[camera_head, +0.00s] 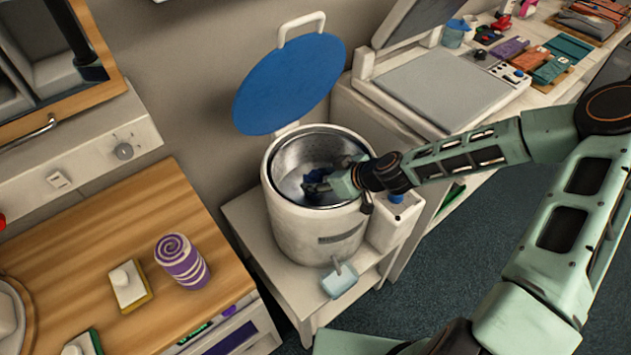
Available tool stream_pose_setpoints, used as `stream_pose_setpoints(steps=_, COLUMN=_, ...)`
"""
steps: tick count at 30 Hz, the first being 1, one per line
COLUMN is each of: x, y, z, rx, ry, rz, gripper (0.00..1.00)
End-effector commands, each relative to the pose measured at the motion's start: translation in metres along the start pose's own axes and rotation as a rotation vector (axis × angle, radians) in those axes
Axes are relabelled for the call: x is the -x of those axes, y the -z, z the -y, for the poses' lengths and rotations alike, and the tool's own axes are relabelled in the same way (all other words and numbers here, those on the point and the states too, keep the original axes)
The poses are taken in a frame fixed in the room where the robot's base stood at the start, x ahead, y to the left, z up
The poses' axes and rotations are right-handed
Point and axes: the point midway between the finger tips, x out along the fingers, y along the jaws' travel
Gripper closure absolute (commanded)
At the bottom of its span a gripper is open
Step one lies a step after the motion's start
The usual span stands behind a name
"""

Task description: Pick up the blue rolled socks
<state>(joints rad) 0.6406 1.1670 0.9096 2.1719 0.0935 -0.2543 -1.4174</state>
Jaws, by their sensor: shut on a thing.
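The blue rolled socks (320,174) show as a small dark blue shape inside the open metal-lined pot (318,232), partly hidden by my gripper. My gripper (317,183) reaches over the pot's right rim into its mouth and is shut on the socks. The fingers are dark and small in this view, so their exact contact with the socks is hard to make out. The pot is white and round, with its blue lid (288,84) raised open behind it.
The pot stands on a white side table (245,212). A light blue cup-like thing (340,280) is at its front. Left is a wooden counter (95,243) with a purple striped cylinder (181,261) and a sponge (129,286). A flat grey machine (440,88) stands behind right.

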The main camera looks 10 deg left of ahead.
Motion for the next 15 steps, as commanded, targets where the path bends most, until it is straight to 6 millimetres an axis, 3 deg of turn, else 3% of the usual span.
stream_pose_setpoints(steps=8, x=0.007, y=0.008, z=-0.001, rx=0.003, ry=-0.001, rz=0.0, gripper=0.78)
stream_pose_setpoints(steps=15, x=0.025, y=0.028, z=-0.001, rx=0.004, ry=-0.002, rz=-0.001, gripper=0.78)
